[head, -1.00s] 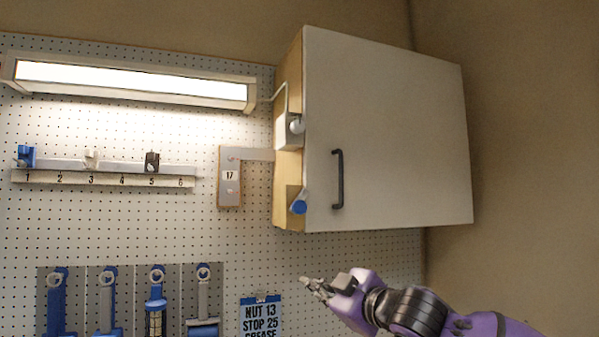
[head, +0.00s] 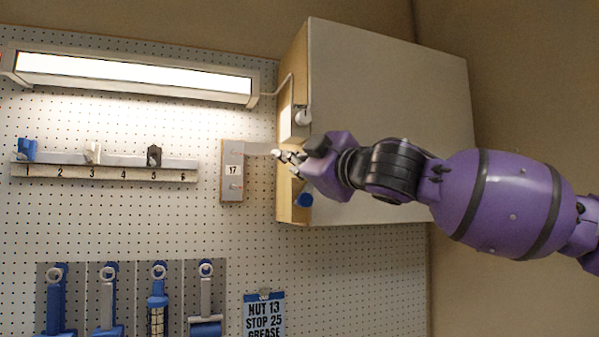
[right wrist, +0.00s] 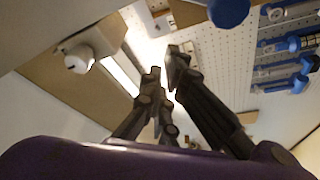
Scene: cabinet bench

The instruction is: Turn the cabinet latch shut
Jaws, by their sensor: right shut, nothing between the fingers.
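The cabinet (head: 390,75) has a pale door and a wooden left side. A latch lever with a blue knob (head: 304,200) sits low on that side. The knob hangs low, and my gripper hides part of the lever. The blue knob also shows at the top edge of the right wrist view (right wrist: 228,10). My right gripper (head: 281,156) is shut and empty, in front of the cabinet's left side and above the blue knob. Its fingers show in the right wrist view (right wrist: 166,70), apart from the knob. My left gripper is in neither view.
A white knob on a plate (head: 302,117) is above my gripper, with a cable to the lamp (head: 130,75). The number 17 bracket (head: 232,170) is left of the fingertips. My arm hides the door handle. Tools hang lower left on the pegboard.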

